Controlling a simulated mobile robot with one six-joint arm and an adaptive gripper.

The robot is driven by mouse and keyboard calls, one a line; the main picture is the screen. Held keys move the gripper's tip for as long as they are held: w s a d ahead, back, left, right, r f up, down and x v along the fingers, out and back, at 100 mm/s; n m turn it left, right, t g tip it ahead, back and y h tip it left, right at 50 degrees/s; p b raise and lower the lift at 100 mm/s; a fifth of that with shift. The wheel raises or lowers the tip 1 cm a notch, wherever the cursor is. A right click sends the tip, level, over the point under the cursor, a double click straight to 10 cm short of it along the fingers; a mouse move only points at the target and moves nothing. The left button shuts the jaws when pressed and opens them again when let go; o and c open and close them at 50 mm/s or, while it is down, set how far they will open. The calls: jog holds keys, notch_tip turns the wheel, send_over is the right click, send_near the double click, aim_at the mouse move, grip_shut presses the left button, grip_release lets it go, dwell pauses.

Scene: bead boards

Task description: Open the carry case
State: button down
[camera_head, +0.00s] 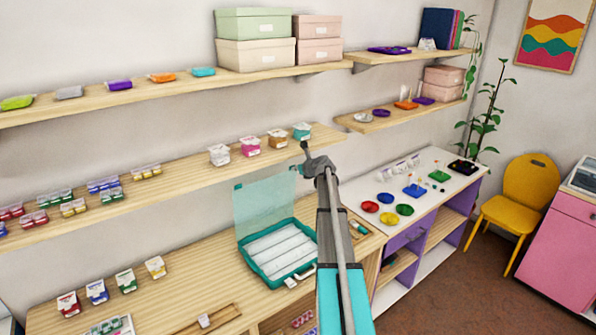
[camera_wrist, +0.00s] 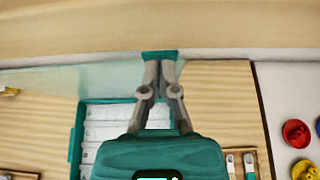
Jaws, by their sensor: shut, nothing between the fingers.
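The carry case (camera_head: 293,275) stands on the wooden desk. It has a teal body and a pale inner tray with long rows. Its see-through teal lid (camera_head: 264,208) is raised, standing up from the back of the case. The case body (camera_wrist: 78,140) also shows in the wrist view, partly hidden by my gripper. My gripper (camera_head: 306,150) is shut and empty, near the lid's upper right corner. In the wrist view the fingertips (camera_wrist: 161,66) are together just below a small teal piece (camera_wrist: 160,55); I cannot tell whether they touch it.
A wooden shelf (camera_head: 180,178) with small packs runs along the wall behind my gripper. To the right, a white-topped unit (camera_head: 378,180) holds red, blue and green dishes. A small tray (camera_wrist: 238,157) with tools lies right of the case. Several small packs stand on the desk's left side.

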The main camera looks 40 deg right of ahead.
jog(key=w, duration=0.3)
jog(key=shift+w+r, duration=0.15)
jog(key=shift+r, duration=0.1)
dwell(0.4)
jog(key=p+v, duration=0.5)
jog(key=v, duration=0.8)
jog(key=shift+s+f, duration=0.2)
jog(key=shift+s, duration=0.3)
